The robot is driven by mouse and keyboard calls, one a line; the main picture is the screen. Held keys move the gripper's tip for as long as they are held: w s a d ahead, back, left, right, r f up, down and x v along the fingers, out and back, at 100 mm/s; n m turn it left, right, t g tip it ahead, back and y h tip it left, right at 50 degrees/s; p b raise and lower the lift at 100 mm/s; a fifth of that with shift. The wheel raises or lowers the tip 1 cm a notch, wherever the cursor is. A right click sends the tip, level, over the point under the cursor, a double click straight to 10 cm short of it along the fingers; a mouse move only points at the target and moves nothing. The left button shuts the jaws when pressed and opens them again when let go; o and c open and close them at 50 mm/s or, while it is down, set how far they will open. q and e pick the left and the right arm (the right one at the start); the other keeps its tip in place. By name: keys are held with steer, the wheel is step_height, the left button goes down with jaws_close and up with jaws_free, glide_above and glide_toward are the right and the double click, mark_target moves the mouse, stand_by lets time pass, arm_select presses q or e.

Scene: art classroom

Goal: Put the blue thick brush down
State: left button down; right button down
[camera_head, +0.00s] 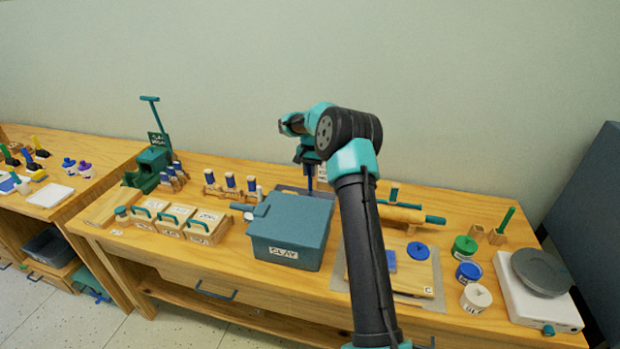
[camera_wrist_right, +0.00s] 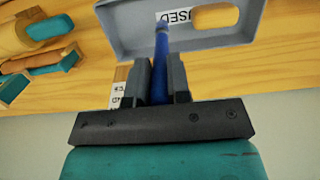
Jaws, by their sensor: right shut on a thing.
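My right gripper (camera_wrist_right: 157,78) is shut on the blue thick brush (camera_wrist_right: 160,50) in the right wrist view. The brush points away from the gripper toward a grey tray (camera_wrist_right: 125,32) labelled USED. Whether its far end touches the tray I cannot tell. In the head view the right gripper (camera_head: 310,160) points down behind the clay box, with the blue brush (camera_head: 309,182) below it; the brush's lower end is partly hidden. My left gripper is not in view.
The teal clay box (camera_head: 290,230) stands just in front of the tray. A rack with blue-topped items (camera_head: 230,190) is to the left. A rolling pin (camera_head: 405,213) lies to the right, beyond my arm. Paint jars (camera_head: 468,272) and a scale (camera_head: 540,290) stand farther right.

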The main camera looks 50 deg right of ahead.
mark_target(310, 189)
steer(key=shift+f, duration=1.55)
steer(key=c, duration=1.1)
jaws_free()
steer(key=r, duration=0.8)
steer(key=d+r, duration=0.1)
steer(key=r, duration=0.3)
steer(key=shift+w+d+r, duration=0.1)
steer(key=shift+w, duration=0.25)
